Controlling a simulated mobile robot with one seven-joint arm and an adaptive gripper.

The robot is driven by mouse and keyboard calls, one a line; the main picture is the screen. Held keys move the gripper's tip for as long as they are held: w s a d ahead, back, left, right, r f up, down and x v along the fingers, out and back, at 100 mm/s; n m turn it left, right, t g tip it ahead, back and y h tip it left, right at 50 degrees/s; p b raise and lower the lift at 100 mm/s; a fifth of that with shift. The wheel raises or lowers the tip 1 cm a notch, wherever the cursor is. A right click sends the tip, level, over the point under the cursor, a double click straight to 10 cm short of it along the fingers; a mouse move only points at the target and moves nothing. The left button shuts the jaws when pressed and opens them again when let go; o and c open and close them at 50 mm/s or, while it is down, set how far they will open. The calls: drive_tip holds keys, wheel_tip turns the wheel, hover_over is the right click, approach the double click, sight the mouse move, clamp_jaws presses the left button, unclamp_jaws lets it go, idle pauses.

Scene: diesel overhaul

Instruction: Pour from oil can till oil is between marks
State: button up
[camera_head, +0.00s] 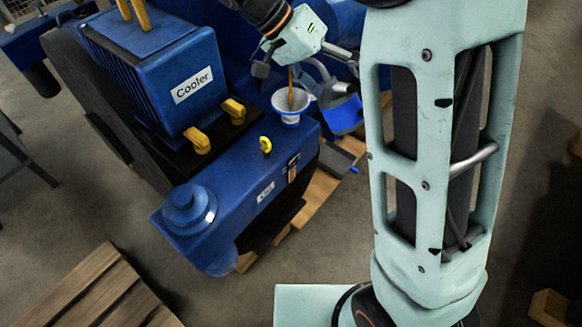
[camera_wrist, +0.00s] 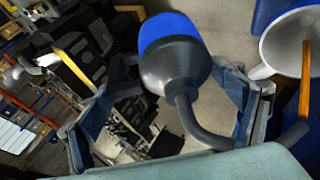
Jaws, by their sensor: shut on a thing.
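In the head view the oil can (camera_head: 345,117) has a blue body and a grey upper part. My gripper (camera_head: 306,62) is above it, shut on it near its curved grey tube, and the can is tilted. The wrist view shows the can (camera_wrist: 174,62) between my fingers (camera_wrist: 185,95); the exact contact is hard to see. A white funnel (camera_head: 290,101) stands on the blue engine (camera_head: 235,185). A thin brown-orange oil stream (camera_head: 291,76) runs down into the funnel. A small gauge (camera_head: 292,170) on the engine's side shows an orange-brown part; its marks are too small to read.
A blue box labelled Cooler (camera_head: 193,85) with yellow clamps rises left of the funnel. A yellow ring (camera_head: 265,145) stands on the engine top, and a round blue cap (camera_head: 190,208) sits at its front. A wooden pallet (camera_head: 95,295) lies at lower left. Some grey floor is bare.

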drive_tip(key=shift+w+a+r+g+h+p, duration=0.1)
drive_tip(key=shift+r+g+h+p, duration=0.35)
drive_tip(key=shift+h+p, duration=0.45)
idle(2.1)
drive_tip(key=shift+w+a+r+n+g+h+p, duration=0.15)
drive_tip(key=shift+w+a+n+g+h+p, duration=0.1)
drive_tip(key=shift+n+g+h+p, duration=0.45)
idle(4.3)
